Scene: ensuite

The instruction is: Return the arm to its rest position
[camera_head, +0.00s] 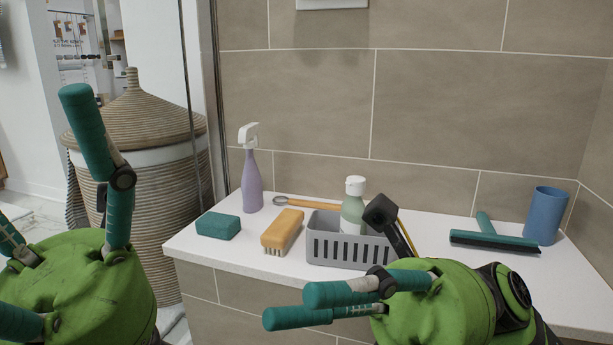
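My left gripper (48,175) is at the lower left, in front of the wicker basket. Its teal fingers are spread wide, with one pointing up and others at the left edge, and nothing is seen between them. My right gripper (285,307) is at the lower right, in front of the counter edge, its fingers pointing left. Two teal fingers show close together. No object shows in it, but its opening cannot be judged from this side.
The white counter (225,258) holds a purple spray bottle (252,180), teal sponge (218,225), wooden brush (283,231), grey caddy (335,249) with a green bottle (353,212) and dark-headed tool (381,212), squeegee (494,241) and blue cup (545,215). A wicker basket (155,225) stands left.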

